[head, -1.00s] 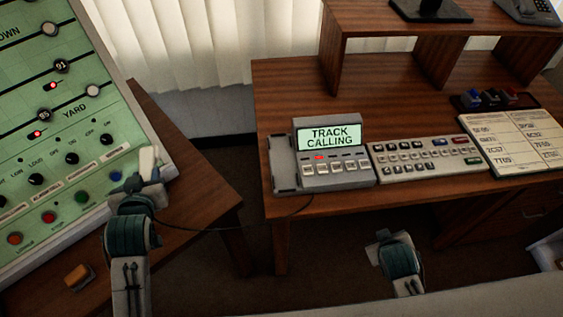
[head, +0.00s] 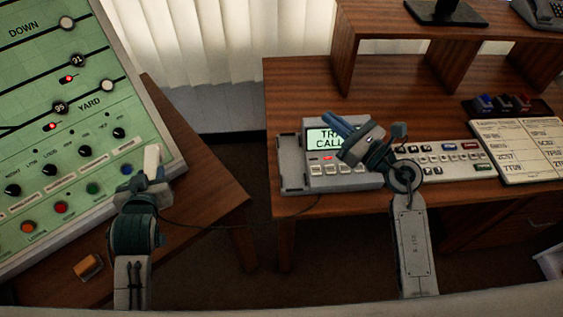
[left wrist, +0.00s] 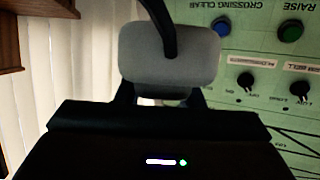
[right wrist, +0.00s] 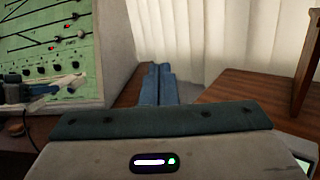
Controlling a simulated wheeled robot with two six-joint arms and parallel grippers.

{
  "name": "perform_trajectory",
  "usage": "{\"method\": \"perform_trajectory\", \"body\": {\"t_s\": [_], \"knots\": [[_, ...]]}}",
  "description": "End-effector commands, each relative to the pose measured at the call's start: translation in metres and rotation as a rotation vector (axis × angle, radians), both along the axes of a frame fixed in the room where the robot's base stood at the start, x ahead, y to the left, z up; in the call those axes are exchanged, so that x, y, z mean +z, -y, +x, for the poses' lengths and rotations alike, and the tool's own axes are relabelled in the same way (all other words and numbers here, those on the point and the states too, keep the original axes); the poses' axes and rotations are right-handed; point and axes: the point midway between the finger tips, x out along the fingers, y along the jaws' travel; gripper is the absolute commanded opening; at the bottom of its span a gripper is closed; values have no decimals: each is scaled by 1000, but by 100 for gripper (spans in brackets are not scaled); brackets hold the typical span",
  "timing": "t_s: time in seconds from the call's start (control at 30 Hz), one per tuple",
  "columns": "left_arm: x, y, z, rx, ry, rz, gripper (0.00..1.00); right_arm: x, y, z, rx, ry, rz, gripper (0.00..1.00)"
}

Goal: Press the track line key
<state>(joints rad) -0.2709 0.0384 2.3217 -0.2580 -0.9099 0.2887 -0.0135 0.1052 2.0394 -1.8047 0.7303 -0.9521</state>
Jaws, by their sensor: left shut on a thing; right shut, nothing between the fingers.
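A grey desk phone unit (head: 335,183) stands on the right desk. Its green screen (head: 318,137) reads "TRACK CALLING", partly hidden by my right gripper. A red lamp (head: 328,158) is lit above a row of pale keys (head: 330,170); their labels are too small to read. The handset cradle (head: 290,168) at its left is empty. My left gripper (head: 150,172) is shut on the pale handset (head: 152,157), also seen in the left wrist view (left wrist: 170,55). My right gripper (head: 335,126) is shut and empty, its blue fingers (right wrist: 157,85) over the screen.
A button panel (head: 470,150) and paper list (head: 520,140) lie right of the phone. A green track panel (head: 60,110) stands at left. A dark cord (head: 200,228) runs from handset to phone. A wooden shelf (head: 345,55) stands behind.

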Motion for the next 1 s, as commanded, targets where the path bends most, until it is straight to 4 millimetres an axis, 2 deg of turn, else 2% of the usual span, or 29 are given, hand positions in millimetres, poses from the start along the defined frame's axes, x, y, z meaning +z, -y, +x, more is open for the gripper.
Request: {"method": "perform_trajectory", "body": {"t_s": [0.07,0.17,0.3,0.4,0.6,1.0], "knots": [[1,-1,-1,2,2,1,7,-11,-10,4,58,37,-239,0],[2,-2,-3,4,3,1,7,-32,-12,8,131,54,-536,0],[2,-3,-4,6,4,2,7,-59,3,11,213,32,-871,0],[2,-4,-5,8,4,2,7,-70,16,11,256,1,-1031,0],[2,-5,-6,9,5,2,7,-80,32,10,300,-42,-1172,0],[1,-5,-6,9,5,2,7,-82,33,9,303,-47,-1180,0]]}}
